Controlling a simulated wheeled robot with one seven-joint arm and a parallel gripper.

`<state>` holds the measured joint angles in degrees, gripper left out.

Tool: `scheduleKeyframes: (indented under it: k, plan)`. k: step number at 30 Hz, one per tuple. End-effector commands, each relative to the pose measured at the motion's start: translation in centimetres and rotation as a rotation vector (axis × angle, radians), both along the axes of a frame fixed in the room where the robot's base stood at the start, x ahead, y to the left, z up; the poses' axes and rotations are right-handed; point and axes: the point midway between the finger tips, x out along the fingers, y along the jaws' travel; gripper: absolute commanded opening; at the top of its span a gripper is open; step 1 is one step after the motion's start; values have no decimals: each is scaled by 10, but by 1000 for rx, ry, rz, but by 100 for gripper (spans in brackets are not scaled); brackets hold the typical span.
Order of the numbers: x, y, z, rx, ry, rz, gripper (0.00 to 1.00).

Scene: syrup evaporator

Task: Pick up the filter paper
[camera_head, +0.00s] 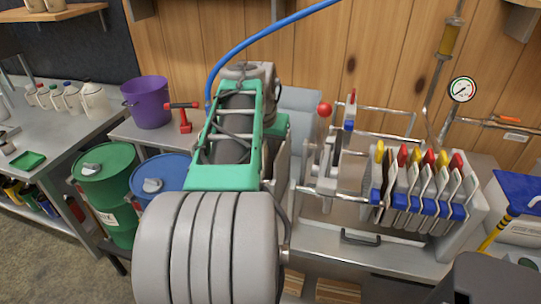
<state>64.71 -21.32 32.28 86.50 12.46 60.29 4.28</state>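I cannot make out the filter paper for certain. A filter press (462,228) stands at the right with several upright pale plates (424,188) in a row on its rails. The plates have red, yellow and blue tabs; any paper between them is too small to tell. My gripper is not in view. A large grey ribbed and green-framed body fills the middle foreground and hides part of the bench behind it.
A purple bucket (147,101) and a red tool (183,117) are on the left bench. Green (106,190) and blue (160,178) drums stand below. A pressure gauge (462,89) and a blue hose (268,33) are above. A blue-lidded bin (519,190) stands far right.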

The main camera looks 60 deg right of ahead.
Motion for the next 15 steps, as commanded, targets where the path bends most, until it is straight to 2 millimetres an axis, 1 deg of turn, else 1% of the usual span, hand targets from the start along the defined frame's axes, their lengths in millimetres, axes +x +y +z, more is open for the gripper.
scheduleKeyframes:
  k: [5, 8, 11, 15]
  plan:
    - [0, -1, 13, -3, 0, 0, 0]
    - [1, -1, 29, -4, -2, 0, 0]
    - [1, -1, 51, -4, -2, 0, 0]
    - [1, -1, 87, -3, -2, -1, 0]
